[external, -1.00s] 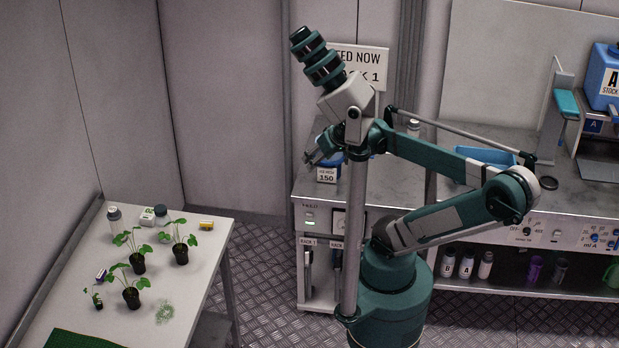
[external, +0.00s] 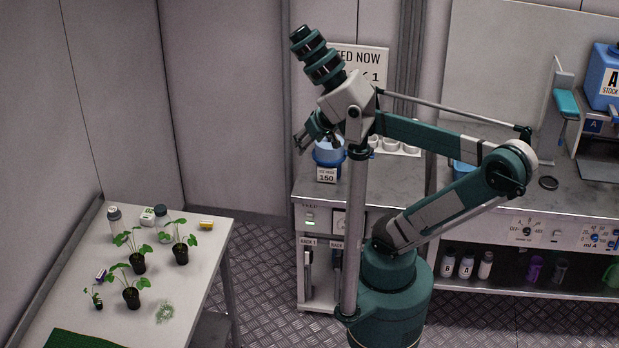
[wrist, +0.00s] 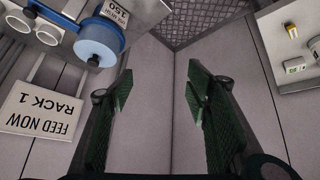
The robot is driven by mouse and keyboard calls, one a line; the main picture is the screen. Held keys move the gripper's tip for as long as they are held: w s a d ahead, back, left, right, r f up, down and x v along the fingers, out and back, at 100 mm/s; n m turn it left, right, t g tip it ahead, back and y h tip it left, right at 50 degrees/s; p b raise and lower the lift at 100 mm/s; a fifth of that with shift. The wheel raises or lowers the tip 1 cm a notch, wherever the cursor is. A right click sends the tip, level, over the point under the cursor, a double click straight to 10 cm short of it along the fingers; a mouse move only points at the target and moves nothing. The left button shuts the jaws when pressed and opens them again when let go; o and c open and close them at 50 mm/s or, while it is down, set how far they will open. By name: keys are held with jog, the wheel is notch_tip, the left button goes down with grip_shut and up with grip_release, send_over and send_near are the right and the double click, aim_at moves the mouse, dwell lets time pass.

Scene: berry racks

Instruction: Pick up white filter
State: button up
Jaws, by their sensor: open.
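No object can be surely told as the white filter. In the external view, several white round cups (external: 411,148) stand on the counter behind my arm; two also show at the top left of the wrist view (wrist: 48,34). A blue round vessel with a pale blue top (external: 328,152) stands behind a card reading 150; it also shows in the wrist view (wrist: 98,42). My gripper (wrist: 160,85) is open, with nothing between its fingers. In the external view, my gripper (external: 302,140) is above and just left of the blue vessel, apart from it.
A sign reading FEED NOW RACK 1 (wrist: 40,112) is on the wall by the counter. A white table (external: 210,262) at left holds potted seedlings (external: 132,297) and small bottles. At right stand a blue container (external: 603,75) and lab equipment. The floor between the tables is clear.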

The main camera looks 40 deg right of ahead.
jog(key=w+a+r+t+h+p, duration=0.1)
jog(key=w+a+r+t, duration=0.15)
jog(key=w+a, duration=1.35)
jog(key=w+a+r+t, duration=0.1)
jog(key=w+a+t, duration=0.1)
jog(key=w+a, duration=0.7)
jog(key=n+t+y+p, duration=0.2)
jog(key=t+y, duration=0.3)
jog(key=t, duration=0.1)
send_over(119, 220)
jog(key=s, duration=0.5)
notch_tip(119, 220, down, 5)
jog(key=f, duration=1.2)
jog(key=d+f, duration=0.1)
jog(key=f, duration=0.4)
jog(key=shift+s+f, duration=0.1)
jog(key=shift+f, duration=0.3)
jog(key=shift+w+a, duration=0.15)
jog(key=shift+w, duration=0.5)
jog(key=shift+w+a, duration=0.15)
jog(key=shift+w, duration=0.5)
